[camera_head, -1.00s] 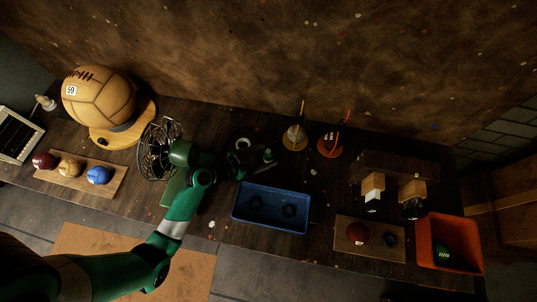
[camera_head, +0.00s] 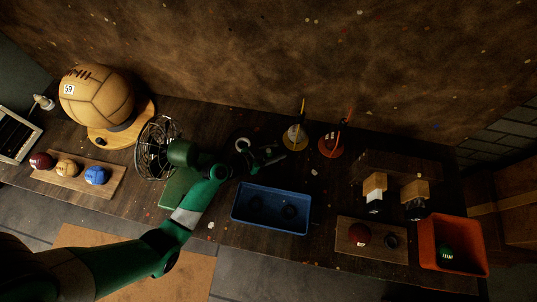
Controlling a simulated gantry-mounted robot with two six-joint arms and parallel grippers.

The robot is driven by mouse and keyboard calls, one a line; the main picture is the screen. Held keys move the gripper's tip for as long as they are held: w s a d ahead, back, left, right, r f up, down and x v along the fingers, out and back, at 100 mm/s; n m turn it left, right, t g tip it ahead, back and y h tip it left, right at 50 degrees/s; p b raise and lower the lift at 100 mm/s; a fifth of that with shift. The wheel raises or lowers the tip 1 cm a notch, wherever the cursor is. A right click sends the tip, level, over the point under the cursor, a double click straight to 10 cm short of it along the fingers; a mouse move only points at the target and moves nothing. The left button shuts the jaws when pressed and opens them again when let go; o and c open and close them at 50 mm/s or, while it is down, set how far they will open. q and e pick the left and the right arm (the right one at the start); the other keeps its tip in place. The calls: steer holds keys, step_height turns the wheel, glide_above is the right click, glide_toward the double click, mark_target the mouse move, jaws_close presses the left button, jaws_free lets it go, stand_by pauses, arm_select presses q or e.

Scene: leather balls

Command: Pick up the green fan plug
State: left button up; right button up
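My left arm comes in from the lower left and reaches over the table. Its dark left gripper (camera_head: 268,156) is at the spot of the small green fan plug (camera_head: 267,153), right of the fan and above the blue tray. The fingers look spread around the plug. Whether they touch it is too small and dark to tell, and the plug is partly hidden. The wire-caged fan (camera_head: 157,146) stands left of the arm, with its green base (camera_head: 177,188) partly behind the arm. My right gripper is not in view.
A blue tray (camera_head: 236,216) lies just below the gripper. A white ring-like item (camera_head: 243,144) is close to its upper left. Two round stands with upright sticks (camera_head: 295,138) (camera_head: 333,146) are to the right. An orange bin (camera_head: 427,240) is at the far right.

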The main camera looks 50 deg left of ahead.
arm_select(q)
jaws_close()
steer(key=shift+r+p, duration=0.3)
steer(key=shift+r, duration=0.35)
steer(key=r, duration=0.1)
steer(key=r+p, duration=0.1)
steer(key=s+r+p, duration=0.1)
steer(key=shift+d+r, duration=0.25)
steer(key=shift+r, duration=0.15)
steer(key=s+d+r+p, duration=0.4)
steer(key=s+d+r, duration=0.2)
steer(key=s, duration=0.5)
step_height(320, 180, up, 2)
steer(key=shift+s+d, duration=0.15)
steer(key=shift+d, duration=0.1)
